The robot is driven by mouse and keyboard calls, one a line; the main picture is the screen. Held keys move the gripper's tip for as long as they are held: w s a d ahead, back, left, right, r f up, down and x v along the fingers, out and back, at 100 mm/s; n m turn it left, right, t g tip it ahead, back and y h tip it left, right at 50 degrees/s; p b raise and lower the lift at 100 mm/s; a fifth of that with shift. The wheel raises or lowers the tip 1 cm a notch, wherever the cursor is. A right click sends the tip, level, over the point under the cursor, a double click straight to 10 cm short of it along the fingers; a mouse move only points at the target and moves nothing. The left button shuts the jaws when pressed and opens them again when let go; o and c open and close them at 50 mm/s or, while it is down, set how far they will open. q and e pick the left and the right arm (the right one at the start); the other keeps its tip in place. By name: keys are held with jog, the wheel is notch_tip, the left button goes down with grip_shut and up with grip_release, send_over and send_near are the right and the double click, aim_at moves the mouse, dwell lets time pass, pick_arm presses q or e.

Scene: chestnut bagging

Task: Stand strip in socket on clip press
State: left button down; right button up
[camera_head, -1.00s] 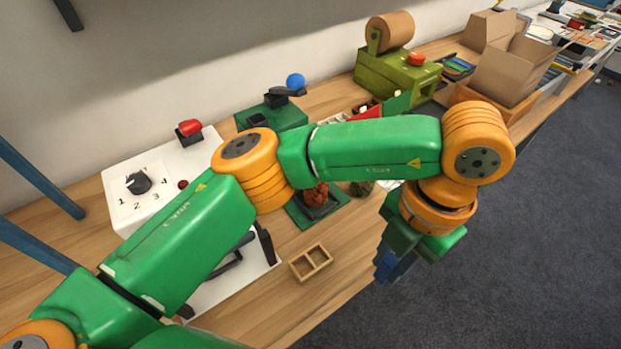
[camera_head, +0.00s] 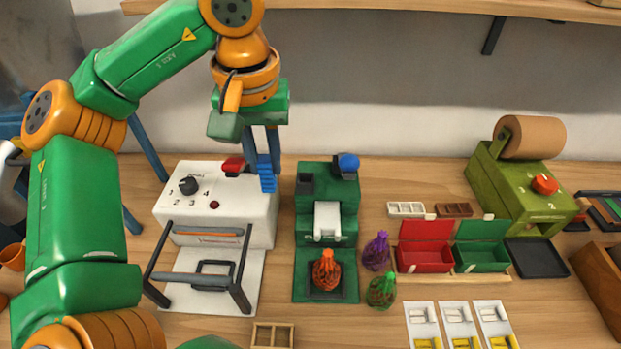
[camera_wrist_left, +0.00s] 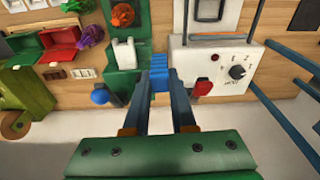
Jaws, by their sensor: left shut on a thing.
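My left gripper (camera_head: 264,150) is shut on a ridged blue strip (camera_head: 268,174) and holds it upright, pointing down. The strip also shows between the fingertips in the left wrist view (camera_wrist_left: 160,72). In the head view it hangs between the white dial machine and the green clip press (camera_head: 326,200), left of the press's rear part. The press has a blue ball knob (camera_head: 348,162) and a dark block (camera_head: 306,184) at its rear left; whether that block is the socket, I cannot tell. An orange net bag (camera_head: 326,270) stands on the press's front plate. My right gripper is not in view.
The white machine (camera_head: 240,205) with a red knob (camera_head: 233,165) stands close left of the press. Purple (camera_head: 376,252) and green (camera_head: 381,291) bags stand right of the press, near red (camera_head: 425,257) and green (camera_head: 482,256) bins. A shelf (camera_head: 400,5) runs above.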

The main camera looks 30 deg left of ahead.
pick_arm(q)
jog(key=shift+w+a+f, duration=0.1)
jog(key=shift+w+a, duration=0.05)
jog(key=w+f, duration=0.3)
jog(key=w, duration=0.1)
jog(key=w+f+p, duration=0.1)
jog(key=w+f, duration=0.2)
jog(key=w, duration=0.1)
jog(key=w+f+p, duration=0.1)
jog(key=w+f, duration=0.2)
jog(key=w, duration=0.2)
jog(key=shift+a+f, duration=0.25)
jog(key=shift+a, duration=0.1)
notch_tip(320, 180, down, 3)
jog(key=shift+r+p, duration=0.15)
jog(key=shift+p, duration=0.8)
jog(key=shift+f+b, duration=0.3)
jog(key=shift+f, duration=0.15)
jog(key=c, duration=0.7)
grip_release()
jog(key=shift+c, duration=0.2)
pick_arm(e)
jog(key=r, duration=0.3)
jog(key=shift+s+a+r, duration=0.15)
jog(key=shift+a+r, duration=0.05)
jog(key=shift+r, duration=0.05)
